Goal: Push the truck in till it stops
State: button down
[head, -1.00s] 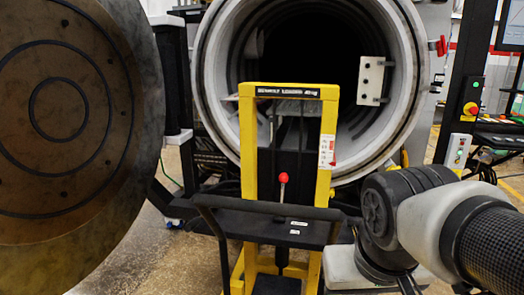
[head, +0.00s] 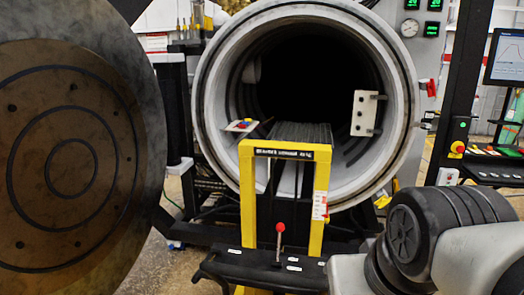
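The truck (head: 247,202) is a yellow-framed loader with a black base, a red-knobbed lever (head: 280,228) and a black push handle (head: 262,270) on the near side. It stands upright in front of the furnace's round open mouth (head: 205,110). A dark ridged load (head: 303,132) shows beyond the top of its frame, at the mouth. Whether the truck touches the furnace is hidden. My arm reaches in at the lower right beside the truck. My gripper is outside the picture, so its hold on the handle cannot be seen.
The big round furnace door (head: 75,160) stands open on the left. A white plate (head: 365,113) is fixed inside the mouth at right. A control post with a red button (head: 457,147) and a console with a screen (head: 505,57) stand at right.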

aim_at(247, 266)
jog(key=k+l+u, duration=0.2)
jog(key=k, duration=0.15)
jog(key=i+l+u, duration=0.4)
jog(key=k+l, duration=0.1)
jog(key=k, duration=0.4)
jog(key=i+l+u, duration=0.5)
jog(key=l, duration=0.2)
jog(key=k, duration=0.1)
